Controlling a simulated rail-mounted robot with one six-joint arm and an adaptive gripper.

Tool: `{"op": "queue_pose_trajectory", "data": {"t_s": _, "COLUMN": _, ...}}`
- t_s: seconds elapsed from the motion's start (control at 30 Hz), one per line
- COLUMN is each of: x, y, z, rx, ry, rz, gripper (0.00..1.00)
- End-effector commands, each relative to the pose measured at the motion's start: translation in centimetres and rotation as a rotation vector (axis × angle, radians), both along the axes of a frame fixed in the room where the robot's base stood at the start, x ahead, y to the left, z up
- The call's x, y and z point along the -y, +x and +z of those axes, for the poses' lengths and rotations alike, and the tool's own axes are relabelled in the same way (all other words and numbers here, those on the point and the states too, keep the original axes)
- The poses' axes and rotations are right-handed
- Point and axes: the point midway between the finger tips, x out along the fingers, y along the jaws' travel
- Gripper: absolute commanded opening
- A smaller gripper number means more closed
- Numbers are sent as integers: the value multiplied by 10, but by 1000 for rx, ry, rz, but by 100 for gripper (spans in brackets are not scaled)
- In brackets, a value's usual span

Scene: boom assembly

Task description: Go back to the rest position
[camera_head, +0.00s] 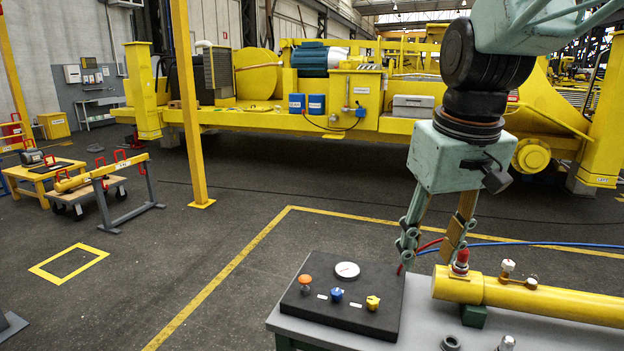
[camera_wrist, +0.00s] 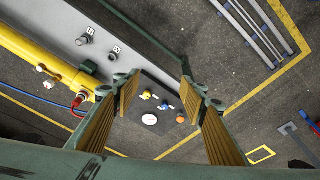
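My gripper (camera_head: 428,252) is open and empty. It points down above the workbench (camera_head: 415,300), near the left end of the yellow cylinder (camera_head: 545,300). In the wrist view my two fingers (camera_wrist: 160,82) are spread wide, with nothing between their pads. A red-capped fitting (camera_head: 461,261) stands on the cylinder just below my fingers in the head view; it also shows in the wrist view (camera_wrist: 79,100), outside the left finger. I cannot tell the exact clearance between them.
A black control panel (camera_head: 325,306) with a gauge and several knobs lies on the bench. Red and blue hoses (camera_head: 520,243) run behind the cylinder. A yellow post (camera_head: 188,110), a grey-legged stand (camera_head: 125,200) and a large yellow machine (camera_head: 270,120) stand beyond. The floor between is clear.

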Motion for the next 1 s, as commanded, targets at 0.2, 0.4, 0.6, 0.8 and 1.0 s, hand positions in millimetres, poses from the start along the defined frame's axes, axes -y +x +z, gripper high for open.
{"op": "queue_pose_trajectory", "data": {"t_s": 0.2, "x": 0, "y": -38, "z": 8, "rx": 20, "ry": 6, "rz": -24, "gripper": 39}}
{"op": "queue_pose_trajectory", "data": {"t_s": 0.4, "x": 0, "y": -72, "z": 12, "rx": 38, "ry": 11, "rz": -47, "gripper": 39}}
{"op": "queue_pose_trajectory", "data": {"t_s": 0.6, "x": 0, "y": -105, "z": 13, "rx": 56, "ry": 16, "rz": -68, "gripper": 39}}
{"op": "queue_pose_trajectory", "data": {"t_s": 0.8, "x": 0, "y": -138, "z": 11, "rx": 73, "ry": 23, "rz": -89, "gripper": 39}}
{"op": "queue_pose_trajectory", "data": {"t_s": 1.0, "x": 0, "y": -170, "z": 7, "rx": 89, "ry": 30, "rz": -112, "gripper": 39}}
